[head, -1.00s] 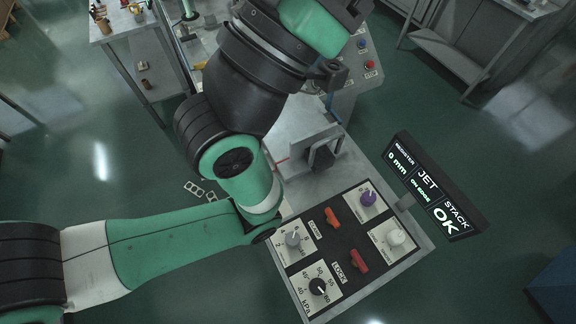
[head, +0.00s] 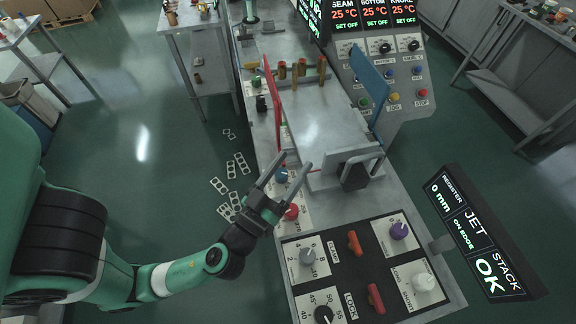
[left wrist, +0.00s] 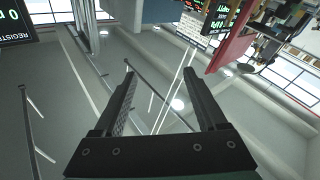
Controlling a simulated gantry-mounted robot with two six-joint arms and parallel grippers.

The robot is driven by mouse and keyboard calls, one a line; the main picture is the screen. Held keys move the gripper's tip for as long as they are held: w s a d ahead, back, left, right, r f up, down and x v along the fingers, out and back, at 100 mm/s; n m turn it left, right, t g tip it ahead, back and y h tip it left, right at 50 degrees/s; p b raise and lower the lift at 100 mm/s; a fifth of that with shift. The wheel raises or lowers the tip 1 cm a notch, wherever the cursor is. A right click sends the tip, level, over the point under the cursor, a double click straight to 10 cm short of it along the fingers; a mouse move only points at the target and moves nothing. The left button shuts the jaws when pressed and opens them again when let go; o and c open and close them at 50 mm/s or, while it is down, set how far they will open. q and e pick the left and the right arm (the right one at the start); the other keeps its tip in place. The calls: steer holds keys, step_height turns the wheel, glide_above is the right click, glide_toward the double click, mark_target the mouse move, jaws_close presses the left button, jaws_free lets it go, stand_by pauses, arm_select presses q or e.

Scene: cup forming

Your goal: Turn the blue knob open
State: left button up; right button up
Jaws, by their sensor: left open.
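The blue knob (head: 281,174) sits on the narrow left strip of the machine top, just above a red knob (head: 291,211). My left gripper (head: 296,161) comes in from the lower left with its two fingers apart and nothing between them. In the head view its fingers show around the blue knob, but I cannot tell how high above it they are. In the left wrist view the open jaws (left wrist: 164,95) show with no knob between them. My right gripper is not in view.
A grey block (head: 355,172) and a red upright plate (head: 272,105) stand near the gripper.

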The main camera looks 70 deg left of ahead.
mark_target(277, 177)
arm_select(q)
steer(key=shift+s+a+f+m+g+h, duration=0.25)
steer(key=shift+s+f+m, duration=0.4)
steer(key=shift+s+f, duration=0.7)
steer(key=shift+s+a+f+m+g+h, duration=0.1)
steer(key=shift+s+f+m+g+h, duration=0.2)
steer(key=shift+s+f+m, duration=1)
steer(key=shift+s+a+f+n+g+h, duration=0.15)
steer(key=shift+s+f+h, duration=0.4)
steer(key=shift+f, duration=1.5)
steer(key=p+x, duration=0.4)
steer(key=x, duration=0.5)
steer(key=shift+w+a+r, duration=0.15)
steer(key=shift+w+a, duration=0.05)
steer(key=shift+a, duration=0.05)
steer(key=shift+w+a, duration=0.15)
steer(key=shift+w, duration=0.1)
jaws_close()
